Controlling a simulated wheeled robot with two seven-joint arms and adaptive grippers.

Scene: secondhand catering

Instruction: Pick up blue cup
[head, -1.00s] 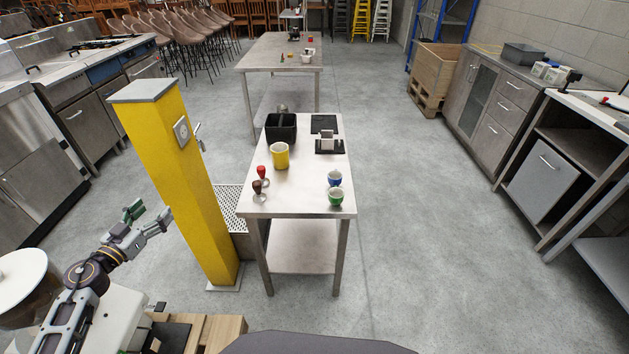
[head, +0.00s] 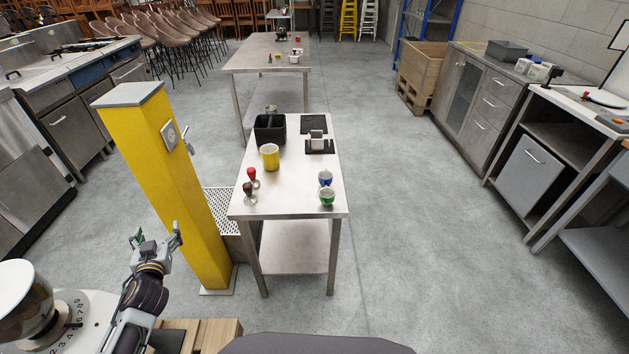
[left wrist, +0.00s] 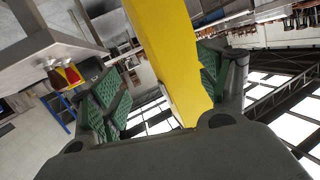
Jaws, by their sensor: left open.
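The blue cup (head: 325,177) stands on the near steel table, close to its right edge. It is small, with a pale inside. A green cup (head: 327,197) stands just in front of it. My left gripper (head: 158,237) is open and empty, low at the left, beside the yellow post and well away from the blue cup. In the left wrist view my open gripper (left wrist: 160,85) shows green pads on both sides, with the post behind them. I cannot make out the blue cup there. My right gripper is not in view.
The yellow post (head: 165,185) stands between my left gripper and the steel table (head: 290,200). A yellow cup (head: 270,157), two tampers (head: 250,190), a black bin (head: 270,130) and a small scale (head: 318,145) are on that table. Floor right of it is clear.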

